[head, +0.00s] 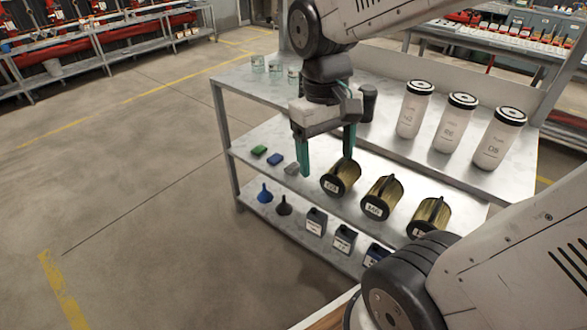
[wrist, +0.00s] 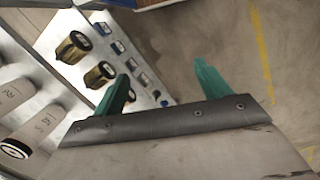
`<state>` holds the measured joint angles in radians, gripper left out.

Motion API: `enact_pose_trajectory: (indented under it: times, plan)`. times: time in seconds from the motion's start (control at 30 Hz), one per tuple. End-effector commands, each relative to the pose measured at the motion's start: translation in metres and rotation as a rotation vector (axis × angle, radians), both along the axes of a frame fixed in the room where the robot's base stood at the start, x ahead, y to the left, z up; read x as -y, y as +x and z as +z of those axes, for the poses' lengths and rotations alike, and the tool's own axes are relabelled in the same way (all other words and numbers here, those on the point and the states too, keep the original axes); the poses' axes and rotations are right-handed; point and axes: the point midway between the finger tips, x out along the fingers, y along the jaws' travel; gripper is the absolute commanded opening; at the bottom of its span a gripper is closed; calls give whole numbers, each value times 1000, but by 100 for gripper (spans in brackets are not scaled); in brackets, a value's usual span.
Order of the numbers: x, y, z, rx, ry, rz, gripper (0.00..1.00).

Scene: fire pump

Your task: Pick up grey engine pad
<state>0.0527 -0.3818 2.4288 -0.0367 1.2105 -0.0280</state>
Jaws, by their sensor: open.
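The grey engine pad (head: 292,168) is a small grey block on the middle shelf (head: 262,140). It lies at the right end of a short row with a green pad (head: 259,150) and a blue pad (head: 275,159). My gripper (head: 326,164) is open with its two green fingers pointing down. In the head view the left fingertip appears just right of the grey pad, and nothing is between the fingers. The wrist view shows the open fingers (wrist: 160,75) too; I cannot make out the grey pad there.
White canisters (head: 414,108) and glass jars (head: 275,69) stand on the top shelf. Funnels (head: 264,193) and dark bottles (head: 316,221) are on the bottom shelf. The floor at left is open.

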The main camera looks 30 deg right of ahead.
Motion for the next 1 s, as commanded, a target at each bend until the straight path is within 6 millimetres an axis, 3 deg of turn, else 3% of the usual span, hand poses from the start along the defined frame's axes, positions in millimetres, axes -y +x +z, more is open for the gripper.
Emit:
enact_pose_trajectory:
  times: [0.27,0.47,0.77,1.0]
  plan:
    - [33,106,-43,-120,-31,103,75]
    - [63,185,-99,-173,-45,249,75]
    - [112,295,-221,-221,-54,565,75]
    - [153,368,-345,-238,-62,913,75]
